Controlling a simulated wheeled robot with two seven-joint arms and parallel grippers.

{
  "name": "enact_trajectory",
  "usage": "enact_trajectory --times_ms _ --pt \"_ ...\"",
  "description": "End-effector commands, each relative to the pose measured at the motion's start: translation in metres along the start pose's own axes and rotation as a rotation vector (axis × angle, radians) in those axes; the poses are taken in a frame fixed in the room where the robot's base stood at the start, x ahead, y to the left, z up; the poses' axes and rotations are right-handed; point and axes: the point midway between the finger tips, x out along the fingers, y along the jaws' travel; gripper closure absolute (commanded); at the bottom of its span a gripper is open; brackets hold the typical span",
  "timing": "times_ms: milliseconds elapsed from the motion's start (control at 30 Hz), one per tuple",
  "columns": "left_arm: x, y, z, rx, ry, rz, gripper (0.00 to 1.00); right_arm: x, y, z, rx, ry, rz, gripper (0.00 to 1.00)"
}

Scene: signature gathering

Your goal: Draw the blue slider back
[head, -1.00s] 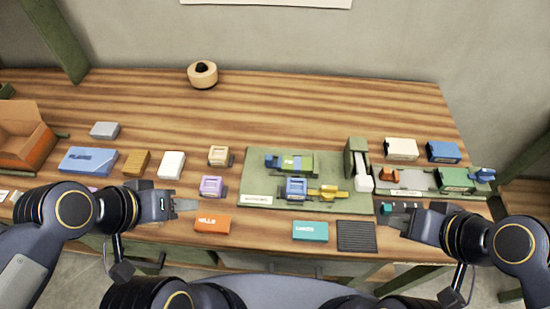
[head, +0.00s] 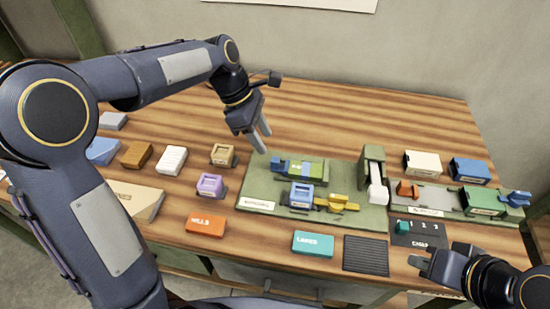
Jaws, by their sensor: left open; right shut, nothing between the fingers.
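A small blue piece (head: 278,164) sits at the left end of a green block (head: 305,171) on the green board (head: 252,190). Another blue piece (head: 515,199) sits at the right end of a dark green block (head: 484,202) on the right-hand board. I cannot tell for certain which is the blue slider. My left gripper (head: 264,143) is open, pointing down just above and left of the first blue piece, apparently apart from it. My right gripper (head: 420,262) is shut and empty, low at the right near the table's front edge.
A blue carriage (head: 300,195) with a yellow piece (head: 337,203) stands in front of the green block. A grey-green upright with a white lever (head: 377,187) stands to the right. Orange (head: 206,225) and teal (head: 313,244) blocks lie in front.

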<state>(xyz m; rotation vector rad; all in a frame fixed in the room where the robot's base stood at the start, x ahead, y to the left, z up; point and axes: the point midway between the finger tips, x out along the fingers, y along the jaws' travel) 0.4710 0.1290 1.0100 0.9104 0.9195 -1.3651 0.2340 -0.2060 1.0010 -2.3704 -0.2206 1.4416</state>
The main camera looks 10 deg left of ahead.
Motion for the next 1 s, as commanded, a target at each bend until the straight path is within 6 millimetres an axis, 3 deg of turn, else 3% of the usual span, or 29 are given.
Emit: enact_trajectory --times_ms 400,800,1000 --pt "0.061 -0.001 0.000 0.003 0.000 -0.003 0.58 0.002 0.001 0.001 0.000 0.000 0.000 1.00" --pt "0.071 -0.001 0.000 0.004 0.000 0.001 0.58 0.002 0.001 0.001 0.000 0.000 0.000 1.00" --pt "0.071 -0.001 0.000 0.004 0.000 0.001 0.83 0.002 0.001 0.001 0.000 0.000 0.000 1.00"
